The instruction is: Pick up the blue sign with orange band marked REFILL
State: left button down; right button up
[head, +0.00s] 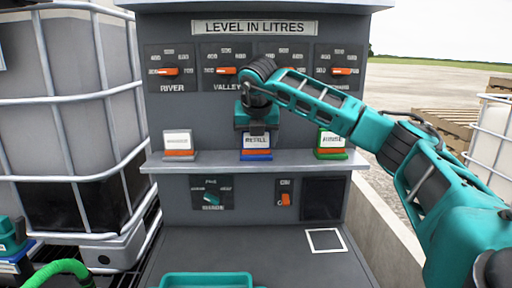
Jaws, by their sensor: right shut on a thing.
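The blue sign with an orange band marked REFILL (257,148) stands upright on the grey shelf (300,158), between two other signs. My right gripper (257,132) comes down from above and is shut on the top of this sign. The sign's base appears to be at shelf level; whether it touches the shelf is hard to tell. A small part of my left gripper (12,240) shows at the lower left edge; its fingers are not clear.
Above are dials under a LEVEL IN LITRES plate (254,27). Below are a knob (211,198), an orange switch (286,199), a white square outline (326,240) and a teal tray (207,280).

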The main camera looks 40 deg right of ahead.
jog(key=shift+c, duration=1)
jog(key=shift+r, duration=0.1)
